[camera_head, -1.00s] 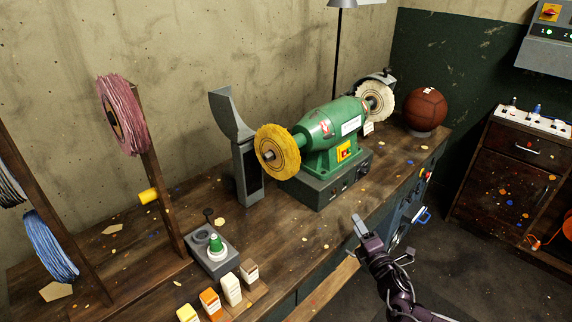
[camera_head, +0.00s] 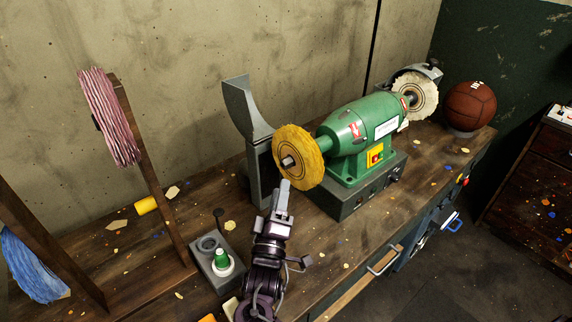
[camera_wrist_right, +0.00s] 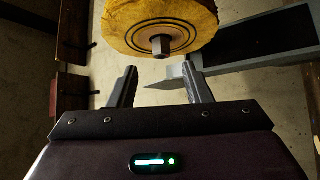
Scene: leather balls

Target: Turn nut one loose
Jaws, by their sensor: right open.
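The green bench grinder (camera_head: 358,134) stands on the workbench, with a yellow buffing wheel (camera_head: 305,170) on its near left end and a white wheel (camera_head: 418,98) on its far end. A metal nut (camera_head: 288,162) sits at the centre of the yellow wheel; it also shows in the right wrist view (camera_wrist_right: 161,46). My right gripper (camera_head: 284,187) is just in front of and below the yellow wheel. In the wrist view its two fingers (camera_wrist_right: 163,82) are apart and empty, with the nut beyond the tips and roughly between them. My left gripper is not in view.
A grey curved guard on a post (camera_head: 246,115) stands close left of the yellow wheel. A control box with a green button (camera_head: 220,258) is on the bench left of my arm. A brown ball (camera_head: 470,106) sits at the far right. A pink wheel (camera_head: 108,118) hangs at left.

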